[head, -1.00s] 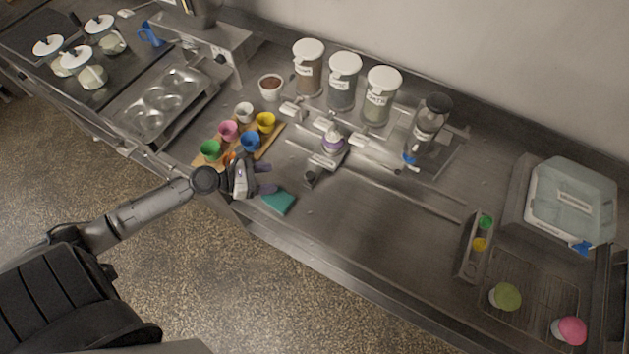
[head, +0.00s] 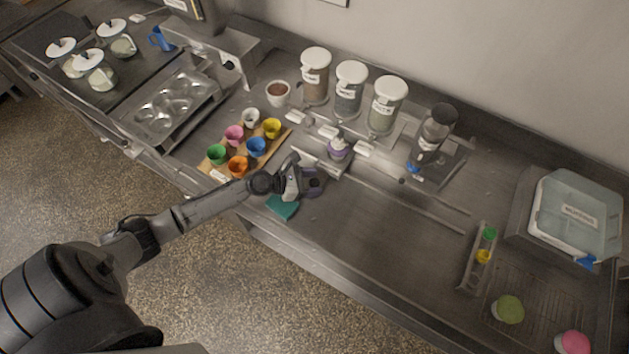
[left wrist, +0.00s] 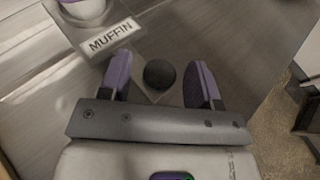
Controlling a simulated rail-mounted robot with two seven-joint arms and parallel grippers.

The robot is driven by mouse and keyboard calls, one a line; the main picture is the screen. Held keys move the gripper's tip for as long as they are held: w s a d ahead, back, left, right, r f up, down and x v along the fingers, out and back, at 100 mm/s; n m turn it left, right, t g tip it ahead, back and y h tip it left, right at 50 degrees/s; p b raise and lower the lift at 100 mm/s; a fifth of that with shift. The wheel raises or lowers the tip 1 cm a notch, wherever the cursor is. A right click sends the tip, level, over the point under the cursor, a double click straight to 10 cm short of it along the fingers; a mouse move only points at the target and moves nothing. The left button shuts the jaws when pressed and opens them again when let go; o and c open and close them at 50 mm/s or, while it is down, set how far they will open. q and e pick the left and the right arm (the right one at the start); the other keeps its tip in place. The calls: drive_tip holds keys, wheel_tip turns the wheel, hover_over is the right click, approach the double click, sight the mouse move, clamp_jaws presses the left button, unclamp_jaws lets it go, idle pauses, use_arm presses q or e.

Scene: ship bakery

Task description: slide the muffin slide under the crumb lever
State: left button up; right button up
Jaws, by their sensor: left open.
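The muffin slide (head: 334,163) is a metal carriage on the counter rails, bearing a purple cup with a pale top (head: 338,149). In the left wrist view its label reads MUFFIN (left wrist: 111,40), and a round black knob (left wrist: 159,74) stands on its near end. My left gripper (head: 317,182) is open at this near end, with its purple-padded fingers (left wrist: 160,80) on either side of the knob and visible gaps. Small pale levers (head: 327,131) stand behind the slide, below the jars; I cannot tell which is the crumb lever. My right gripper is out of view.
Three labelled jars (head: 350,90) stand at the back, with a dark-topped dispenser (head: 435,130) to their right. Coloured cups on a wooden board (head: 208,166) and a teal sponge (head: 282,207) lie near the left arm. The rails (head: 415,204) run clear to the right.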

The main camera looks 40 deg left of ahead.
use_arm(q)
drive_tip(key=shift+w+d+f, duration=0.2)
drive_tip(key=shift+w+d, duration=0.05)
drive_tip(key=shift+w, duration=0.05)
drive_tip(key=shift+c, duration=0.2)
clamp_jaws()
idle(0.3)
